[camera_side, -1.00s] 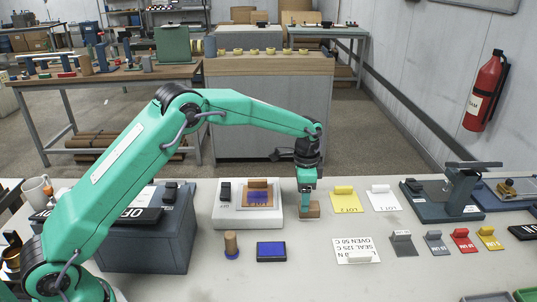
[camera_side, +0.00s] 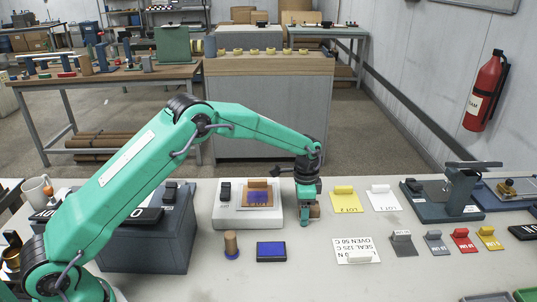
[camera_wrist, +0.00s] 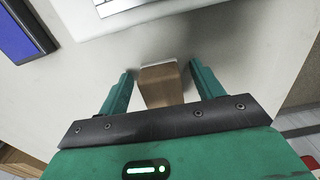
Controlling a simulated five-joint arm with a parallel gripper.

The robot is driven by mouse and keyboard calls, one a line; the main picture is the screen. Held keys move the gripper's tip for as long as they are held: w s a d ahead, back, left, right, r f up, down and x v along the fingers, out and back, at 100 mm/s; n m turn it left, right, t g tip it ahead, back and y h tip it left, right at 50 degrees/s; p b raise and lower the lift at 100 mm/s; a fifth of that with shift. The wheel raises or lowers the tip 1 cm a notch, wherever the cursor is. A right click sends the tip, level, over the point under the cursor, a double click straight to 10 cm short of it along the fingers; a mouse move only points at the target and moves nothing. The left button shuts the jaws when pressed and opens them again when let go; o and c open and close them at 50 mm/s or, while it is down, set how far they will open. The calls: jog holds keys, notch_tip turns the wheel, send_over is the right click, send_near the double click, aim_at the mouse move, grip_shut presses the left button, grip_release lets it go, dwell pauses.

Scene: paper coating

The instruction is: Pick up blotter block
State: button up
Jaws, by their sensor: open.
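The blotter block, a small brown wooden block with a pale edge (camera_wrist: 163,86), lies between the two fingers of my gripper (camera_wrist: 158,88) in the wrist view. The fingers are open, with a gap on each side of the block. In the side view my gripper (camera_side: 307,218) points down at the table in front of the block (camera_side: 315,212), hiding most of it. The block rests on the table.
A white press plate (camera_side: 228,218) with a blue-printed sheet stands to the left. A blue pad (camera_side: 271,252) and a wooden-handled stamp (camera_side: 231,243) lie in front. Yellow (camera_side: 346,200) and white (camera_side: 384,200) lot cards are to the right.

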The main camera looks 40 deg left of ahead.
jog(key=c, duration=1.1)
jog(key=shift+r, duration=0.1)
jog(key=shift+r, duration=0.7)
jog(key=r, duration=0.3)
jog(key=shift+s+d+r, duration=0.1)
jog(key=shift+s+d, duration=0.15)
jog(key=shift+d, duration=0.15)
jog(key=s+d+r, duration=0.4)
jog(key=d, duration=0.1)
jog(key=s+d+r, duration=0.2)
jog(key=d, duration=0.1)
jog(key=shift+s+d+r, duration=0.15)
jog(key=shift+s, duration=0.25)
